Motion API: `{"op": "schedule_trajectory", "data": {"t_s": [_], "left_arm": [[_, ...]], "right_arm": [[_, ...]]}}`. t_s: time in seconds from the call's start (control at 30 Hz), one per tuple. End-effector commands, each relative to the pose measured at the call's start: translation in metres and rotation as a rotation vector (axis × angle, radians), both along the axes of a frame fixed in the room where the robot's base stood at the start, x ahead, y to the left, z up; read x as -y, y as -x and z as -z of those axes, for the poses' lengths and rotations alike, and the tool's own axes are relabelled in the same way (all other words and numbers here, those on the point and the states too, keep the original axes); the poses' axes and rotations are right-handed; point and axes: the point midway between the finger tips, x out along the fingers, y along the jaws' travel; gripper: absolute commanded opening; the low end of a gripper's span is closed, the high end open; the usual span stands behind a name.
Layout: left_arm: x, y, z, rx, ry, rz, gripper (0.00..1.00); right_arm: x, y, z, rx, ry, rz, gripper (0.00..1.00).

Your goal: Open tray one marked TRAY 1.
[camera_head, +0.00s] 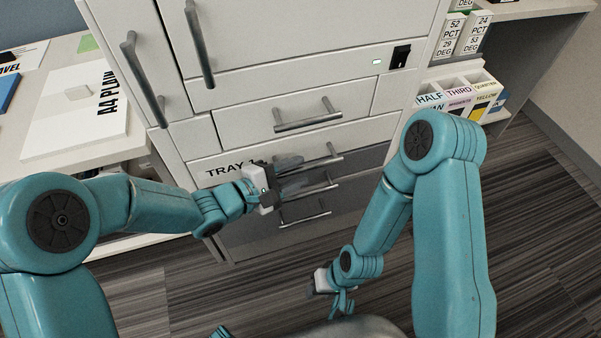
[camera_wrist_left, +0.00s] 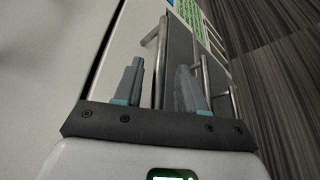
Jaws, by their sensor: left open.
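The drawer marked TRAY 1 (camera_head: 231,169) is in the cabinet's lower part, in the head view, and its front looks flush with the cabinet. Its grey bar handle (camera_head: 327,161) is partly hidden behind my left gripper. My left gripper (camera_head: 292,173) is open at this handle. In the left wrist view the handle bar (camera_wrist_left: 161,60) shows between the two spread fingers (camera_wrist_left: 160,86); I cannot tell whether either finger touches it. My right gripper (camera_head: 340,300) hangs low over the floor, away from the cabinet, and its jaws are too small to judge.
A wider drawer handle (camera_head: 308,117) sits above TRAY 1, and a lower drawer handle (camera_head: 304,214) sits below. Tall door handles (camera_head: 199,45) are higher up. A desk with an A4 PLAIN box (camera_head: 82,108) stands left. Shelves with labelled boxes (camera_head: 462,97) stand right. Floor is clear at right.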

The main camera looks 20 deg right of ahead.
Motion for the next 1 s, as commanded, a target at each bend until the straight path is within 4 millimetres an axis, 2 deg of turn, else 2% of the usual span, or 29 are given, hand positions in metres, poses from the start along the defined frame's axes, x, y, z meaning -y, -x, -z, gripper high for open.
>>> {"op": "schedule_trajectory", "data": {"t_s": [0.2, 0.47, 0.53, 0.6, 1.0], "left_arm": [[0.017, -0.007, 0.004, 0.001, 0.000, 0.000, 0.40], [0.018, -0.007, 0.004, 0.000, 0.000, -0.001, 0.40], [0.018, -0.007, 0.004, 0.000, 0.000, -0.001, 0.24], [0.018, -0.007, 0.004, 0.000, -0.001, -0.001, 0.01], [0.022, -0.005, 0.004, 0.000, 0.000, 0.001, 0.00]], "right_arm": [[0.001, -0.001, 0.006, 0.002, 0.001, 0.005, 0.43], [0.001, -0.002, 0.006, 0.003, 0.002, 0.006, 0.43], [0.001, -0.002, 0.006, 0.003, 0.002, 0.006, 0.43], [0.001, -0.002, 0.006, 0.003, 0.002, 0.006, 0.43], [0.001, -0.001, 0.003, 0.003, 0.001, 0.004, 0.43]]}}
